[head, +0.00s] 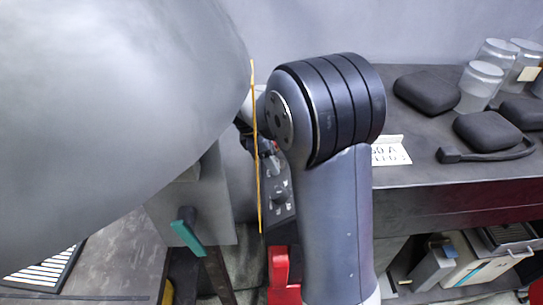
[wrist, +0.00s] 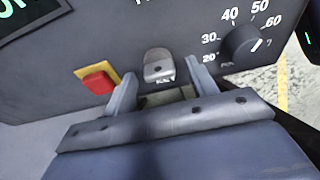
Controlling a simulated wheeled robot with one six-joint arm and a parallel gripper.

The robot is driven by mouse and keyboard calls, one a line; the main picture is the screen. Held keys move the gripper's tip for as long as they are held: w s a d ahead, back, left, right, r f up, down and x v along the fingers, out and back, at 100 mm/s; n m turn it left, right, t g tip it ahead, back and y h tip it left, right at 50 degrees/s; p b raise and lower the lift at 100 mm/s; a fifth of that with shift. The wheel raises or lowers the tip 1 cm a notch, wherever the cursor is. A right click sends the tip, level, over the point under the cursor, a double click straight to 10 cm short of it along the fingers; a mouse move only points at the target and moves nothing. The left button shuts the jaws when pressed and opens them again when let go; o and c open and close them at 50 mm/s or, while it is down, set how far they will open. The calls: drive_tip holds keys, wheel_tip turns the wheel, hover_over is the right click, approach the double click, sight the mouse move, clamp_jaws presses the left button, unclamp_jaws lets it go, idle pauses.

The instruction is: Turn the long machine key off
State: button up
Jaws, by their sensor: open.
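A grey metal key-like piece (wrist: 158,66) stands out from the dark machine panel (wrist: 130,40) in the wrist view. I take it for the machine key; its label below is too small to read. My gripper (wrist: 160,76) is open, with one finger on each side of the piece and visible gaps between. I cannot tell how deep the fingers reach around it. In the head view the control panel (head: 279,195) shows in part beside my arm, which hides much of it. My gripper is not clearly visible there.
A red button (wrist: 98,80) on a yellow plate sits left of the key. A black dial knob (wrist: 242,45) with numbers is at the right. In the head view, a large grey rounded body (head: 110,100) fills the left, and a workbench (head: 420,165) holds jars and black cases.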

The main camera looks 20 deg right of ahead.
drive_tip(key=shift+c, duration=0.2)
drive_tip(key=c, duration=0.9)
drive_tip(key=shift+c, duration=0.2)
